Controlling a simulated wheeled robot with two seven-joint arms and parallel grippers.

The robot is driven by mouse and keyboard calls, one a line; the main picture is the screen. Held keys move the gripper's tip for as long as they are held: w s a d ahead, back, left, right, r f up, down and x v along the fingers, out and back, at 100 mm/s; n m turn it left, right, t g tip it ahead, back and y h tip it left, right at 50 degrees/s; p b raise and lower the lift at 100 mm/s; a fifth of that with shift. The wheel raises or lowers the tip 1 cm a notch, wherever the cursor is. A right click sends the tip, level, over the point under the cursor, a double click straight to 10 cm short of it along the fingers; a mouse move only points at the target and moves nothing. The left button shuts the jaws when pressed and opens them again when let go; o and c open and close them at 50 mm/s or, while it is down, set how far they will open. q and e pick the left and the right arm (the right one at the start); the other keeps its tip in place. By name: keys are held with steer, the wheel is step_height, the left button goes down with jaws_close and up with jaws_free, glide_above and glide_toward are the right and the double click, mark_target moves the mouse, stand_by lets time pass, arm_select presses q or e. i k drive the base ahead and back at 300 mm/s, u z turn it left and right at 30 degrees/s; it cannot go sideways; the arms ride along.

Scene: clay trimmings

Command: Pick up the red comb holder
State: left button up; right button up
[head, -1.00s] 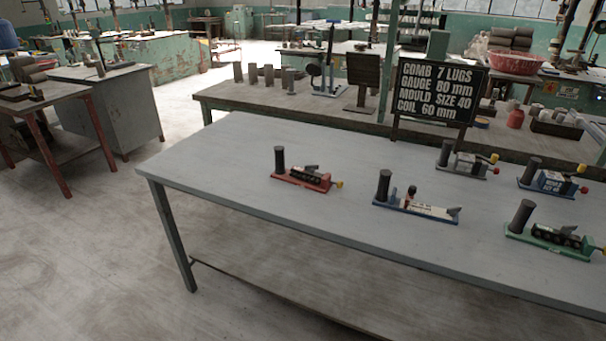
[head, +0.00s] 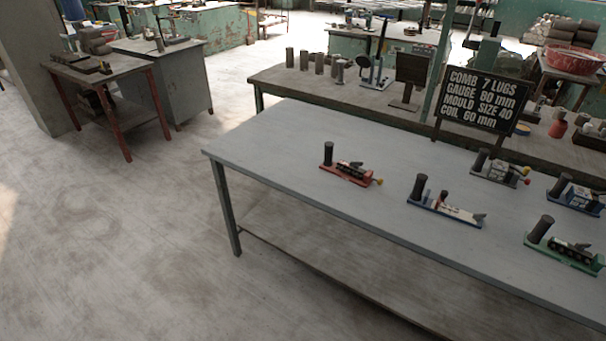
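The red comb holder (head: 346,177) lies near the left part of the grey table (head: 275,160). It has a red base, a dark upright cylinder at its left end, a dark comb-like piece along its middle and a yellow knob at its right end. Neither of my grippers shows in the head view, and nothing is seen touching the holder.
On the same table stand a blue holder (head: 462,214), a grey holder (head: 494,176), another blue holder (head: 580,204) and a green holder (head: 572,258). A black sign (head: 481,98) with white lettering stands behind. Open floor (head: 110,250) lies to the left.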

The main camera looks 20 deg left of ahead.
mark_target(361, 177)
steer(key=u, duration=2.95)
steer(key=i, duration=0.15)
steer(key=z, duration=1.7)
steer(key=i, duration=1.15)
steer(key=z, duration=1.15)
steer(key=i, duration=0.6)
steer(key=z, duration=0.55)
